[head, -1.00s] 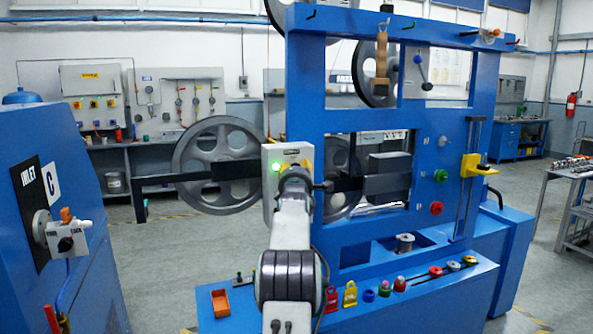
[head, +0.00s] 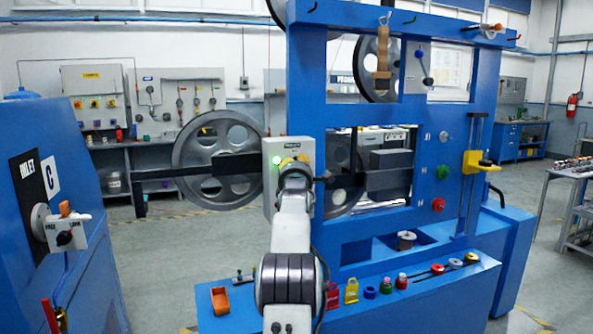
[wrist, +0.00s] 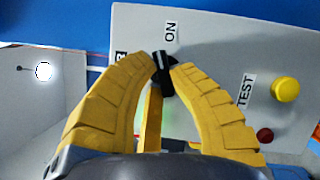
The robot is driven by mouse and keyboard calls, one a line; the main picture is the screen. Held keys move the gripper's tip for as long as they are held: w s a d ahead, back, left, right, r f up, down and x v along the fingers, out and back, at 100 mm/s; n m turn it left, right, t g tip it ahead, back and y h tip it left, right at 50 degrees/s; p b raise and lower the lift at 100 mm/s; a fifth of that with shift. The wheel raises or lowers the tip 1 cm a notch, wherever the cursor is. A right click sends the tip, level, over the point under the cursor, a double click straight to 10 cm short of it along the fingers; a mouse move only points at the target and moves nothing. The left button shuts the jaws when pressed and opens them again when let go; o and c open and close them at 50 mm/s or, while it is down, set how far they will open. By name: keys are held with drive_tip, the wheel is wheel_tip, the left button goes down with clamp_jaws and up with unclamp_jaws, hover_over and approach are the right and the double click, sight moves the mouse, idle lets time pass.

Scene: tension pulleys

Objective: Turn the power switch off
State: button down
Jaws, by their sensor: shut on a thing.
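The power switch is a black rotary knob (wrist: 163,75) on a light grey box, with an ON label (wrist: 171,32) beside it in the wrist view. My gripper (wrist: 168,68) has its yellow fingers closed on the knob, one on each side. In the head view the switch box (head: 268,192) is on the left post of the blue machine, with a green light (head: 276,161) lit on its face. My gripper (head: 293,160) is at the front of this box, and my arm hides the knob there.
A TEST label (wrist: 246,91), a yellow button (wrist: 285,89) and a red button (wrist: 265,135) sit right of the knob in the wrist view. A spoked wheel (head: 187,157) and dark bar stand left of the box. A blue cabinet (head: 30,130) with a lever is at far left.

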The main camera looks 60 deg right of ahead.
drive_tip(key=shift+s, duration=0.1)
drive_tip(key=c, duration=1.4)
unclamp_jaws()
drive_tip(key=shift+d, duration=0.1)
drive_tip(key=v, duration=1.2)
drive_tip(key=shift+r, duration=0.1)
